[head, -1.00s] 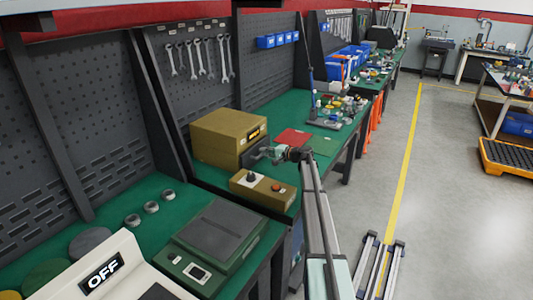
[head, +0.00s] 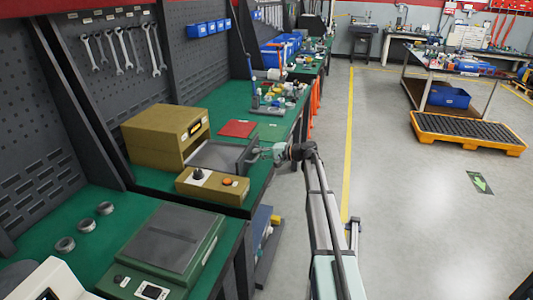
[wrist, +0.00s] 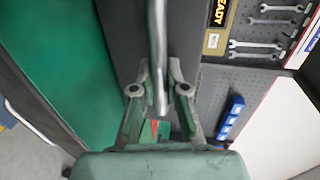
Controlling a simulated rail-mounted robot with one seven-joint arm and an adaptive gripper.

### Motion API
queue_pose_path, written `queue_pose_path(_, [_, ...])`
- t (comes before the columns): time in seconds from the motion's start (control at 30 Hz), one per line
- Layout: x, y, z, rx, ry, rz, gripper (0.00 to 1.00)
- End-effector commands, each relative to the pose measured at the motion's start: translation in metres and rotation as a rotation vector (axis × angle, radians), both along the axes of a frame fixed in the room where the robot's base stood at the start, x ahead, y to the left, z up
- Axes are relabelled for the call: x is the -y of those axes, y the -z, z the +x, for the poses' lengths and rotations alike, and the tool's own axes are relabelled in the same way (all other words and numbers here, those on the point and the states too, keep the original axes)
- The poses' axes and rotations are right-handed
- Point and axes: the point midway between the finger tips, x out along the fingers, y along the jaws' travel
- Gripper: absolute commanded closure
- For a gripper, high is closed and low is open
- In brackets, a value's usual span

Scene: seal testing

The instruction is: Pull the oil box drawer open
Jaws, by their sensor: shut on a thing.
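The oil box is the ochre box (head: 165,135) on the green bench in the head view. Its dark grey drawer (head: 217,155) stands out of the box's front towards the right, and its inside shows from above. My gripper (head: 254,154) is at the drawer's front face. In the wrist view the two fingers (wrist: 159,72) are shut around the drawer's metal bar handle (wrist: 157,35). The dark drawer front (wrist: 185,40) lies behind the handle. How deep the drawer still sits in the box is hidden.
A green scale-like device (head: 165,250) is nearer. The aisle floor (head: 400,200) at right is clear.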

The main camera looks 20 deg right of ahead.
Motion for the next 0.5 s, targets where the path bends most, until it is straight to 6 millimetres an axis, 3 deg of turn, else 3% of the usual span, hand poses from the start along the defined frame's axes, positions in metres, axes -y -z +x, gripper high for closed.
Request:
queue_pose_path(0.43, [-0.0044,-0.0003,-0.0020,0.000,-0.010,0.000,1.00])
queue_pose_path(0.5, [-0.0044,-0.0003,-0.0020,0.000,-0.010,0.000,0.66])
